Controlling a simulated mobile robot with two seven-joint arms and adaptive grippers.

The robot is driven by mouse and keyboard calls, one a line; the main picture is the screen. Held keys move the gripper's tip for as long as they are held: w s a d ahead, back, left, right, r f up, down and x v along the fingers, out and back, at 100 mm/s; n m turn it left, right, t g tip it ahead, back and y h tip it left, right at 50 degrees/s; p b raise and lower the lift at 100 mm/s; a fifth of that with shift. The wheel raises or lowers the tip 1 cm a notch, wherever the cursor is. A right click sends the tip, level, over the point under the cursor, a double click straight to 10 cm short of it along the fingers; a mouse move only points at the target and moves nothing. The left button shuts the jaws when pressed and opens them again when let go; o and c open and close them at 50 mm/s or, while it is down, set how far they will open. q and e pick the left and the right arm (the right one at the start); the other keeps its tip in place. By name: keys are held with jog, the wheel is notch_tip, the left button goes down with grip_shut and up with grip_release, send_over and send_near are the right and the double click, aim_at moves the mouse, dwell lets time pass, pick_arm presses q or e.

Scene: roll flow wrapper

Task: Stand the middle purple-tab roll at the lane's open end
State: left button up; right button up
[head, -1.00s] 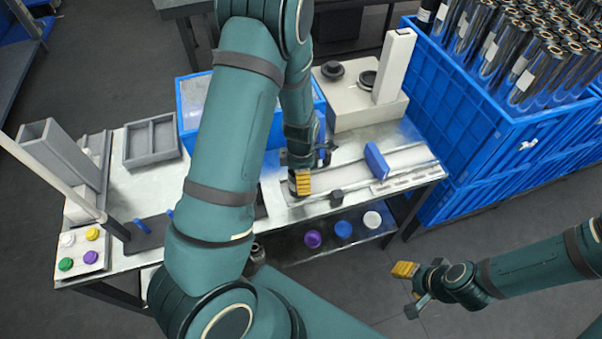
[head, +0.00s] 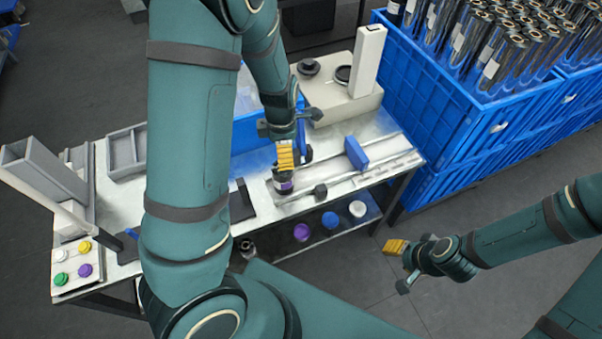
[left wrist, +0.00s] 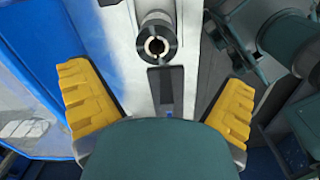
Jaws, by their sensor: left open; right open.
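A short dark roll with a purple band (head: 284,186) stands upright at the left end of the metal lane (head: 375,166). My left gripper (head: 285,155) is open just above and behind it, with its yellow fingers clear of it. In the left wrist view a roll end with a hollow core (left wrist: 157,42) shows beyond the open fingers, apart from both. My right gripper (head: 396,247) is open and empty over the floor, right of the table. Part of the table is hidden behind my left arm.
Purple (head: 301,232), blue (head: 330,220) and white (head: 357,208) discs lie on the lower shelf. Blue crates (head: 455,130) full of rolls stand at right. A grey tray (head: 126,150) is at left.

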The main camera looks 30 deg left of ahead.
pick_arm(q)
jog(key=s+d+f+m+h, duration=0.1)
jog(key=s+d+f+m, duration=0.2)
jog(key=m, duration=0.4)
jog(key=s+d+f+m+t+h, duration=0.1)
jog(key=s+d+f+m, duration=0.2)
jog(key=d+m, duration=0.5)
jog(key=s+d+f+m+t+h, duration=0.1)
jog(key=s+d+f+m+h, duration=0.1)
jog(key=d+f+m, duration=0.3)
jog(key=s+m, duration=0.1)
jog(key=m, duration=0.2)
jog(key=shift+d+f, duration=0.2)
jog(key=shift+f, duration=0.15)
